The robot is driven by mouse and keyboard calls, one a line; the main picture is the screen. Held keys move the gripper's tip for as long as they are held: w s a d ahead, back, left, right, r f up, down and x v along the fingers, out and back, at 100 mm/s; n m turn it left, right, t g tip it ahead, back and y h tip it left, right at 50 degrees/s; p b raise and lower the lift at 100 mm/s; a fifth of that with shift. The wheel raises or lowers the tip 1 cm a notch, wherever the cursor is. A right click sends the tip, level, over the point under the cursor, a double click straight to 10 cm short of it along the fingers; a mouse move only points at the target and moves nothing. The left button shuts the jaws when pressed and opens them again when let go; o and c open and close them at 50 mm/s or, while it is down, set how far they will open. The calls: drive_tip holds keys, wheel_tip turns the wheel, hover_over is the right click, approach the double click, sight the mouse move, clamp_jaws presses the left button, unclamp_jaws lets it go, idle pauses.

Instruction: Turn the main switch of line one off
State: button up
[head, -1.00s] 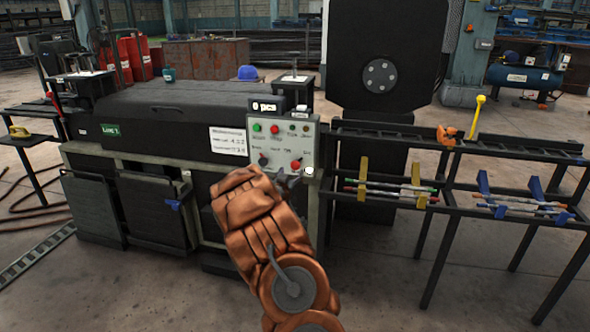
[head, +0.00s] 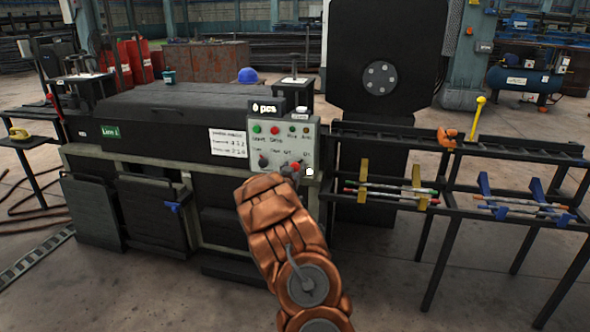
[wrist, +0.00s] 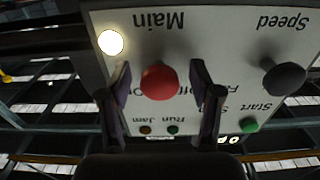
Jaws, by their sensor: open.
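The control panel (head: 285,147) stands at the right end of the black machine, which carries a green "Line 1" label (head: 110,132). The red main switch knob (head: 296,167) is at the panel's lower right. In the wrist view the red knob (wrist: 159,82) sits below the upside-down word "Main", between my fingertips. My gripper (wrist: 160,92) is open, one finger on each side of the knob; I cannot tell whether they touch it. In the head view my copper arm hides most of the gripper. The knob's pointer position is not readable.
A black speed knob (wrist: 284,78) and a green start button (wrist: 249,125) are beside the main knob on the panel. A lit white round lamp (wrist: 110,43) is close by my finger. A rack with rods (head: 470,195) stands right of the machine.

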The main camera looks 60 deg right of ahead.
drive_tip(key=c, duration=1.2)
drive_tip(key=shift+o, duration=0.2)
